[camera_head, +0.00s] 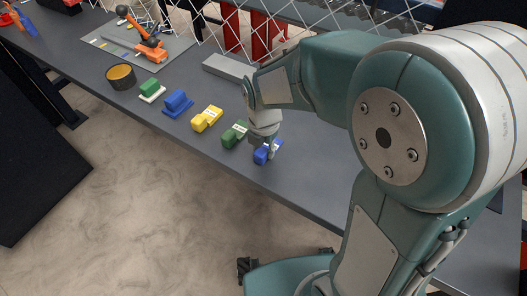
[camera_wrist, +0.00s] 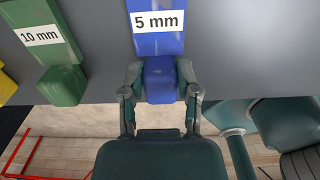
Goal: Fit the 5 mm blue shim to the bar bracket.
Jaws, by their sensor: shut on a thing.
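The blue shim (camera_head: 261,157) sits near the front edge of the dark table, at the right end of a row of coloured blocks. In the wrist view its plate (camera_wrist: 158,42) carries a white "5 mm" label, and its raised block is between my fingers. My gripper (camera_head: 270,145) is shut on that block, with one finger on each side in the wrist view (camera_wrist: 160,72). The shim appears to rest on the table; a small lift cannot be told. I cannot clearly identify the bar bracket; a long grey bar (camera_head: 228,67) lies behind the row.
Left of the blue shim stand a green "10 mm" shim (camera_head: 235,134), a yellow one (camera_head: 207,119), another blue block (camera_head: 178,103) and a green block on a white base (camera_head: 152,90). A dark round container (camera_head: 121,77) and chainlink mesh (camera_head: 215,30) are farther back.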

